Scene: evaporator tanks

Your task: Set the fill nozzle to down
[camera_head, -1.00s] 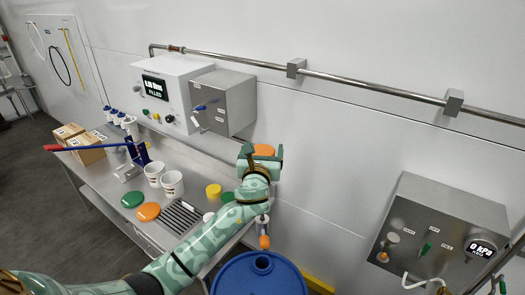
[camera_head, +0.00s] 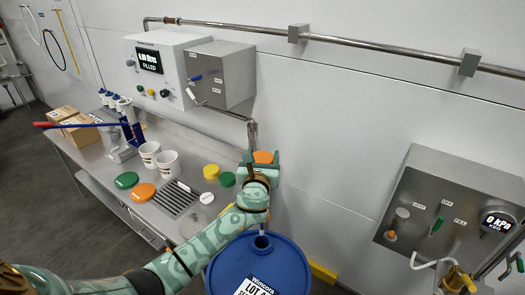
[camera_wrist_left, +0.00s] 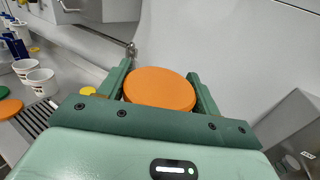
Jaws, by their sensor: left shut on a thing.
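The fill nozzle shows as a round orange knob (camera_head: 263,157) at the top, with a thin grey stem (camera_head: 262,229) below my wrist. The stem reaches down to the round opening of the blue drum (camera_head: 225,262), and its lower end is hidden there. My left gripper (camera_head: 261,167) is shut on the orange knob. In the left wrist view the knob (camera_wrist_left: 160,88) sits between the two green fingers of the gripper (camera_wrist_left: 160,78). Most of the nozzle's middle is hidden behind my arm. My right gripper is out of view.
A steel bench (camera_head: 165,213) with white tubs (camera_head: 168,162) and coloured lids is on the left. A grey control box (camera_head: 222,75) hangs above it. A panel with a gauge (camera_head: 440,215) is on the right. The wall between is clear.

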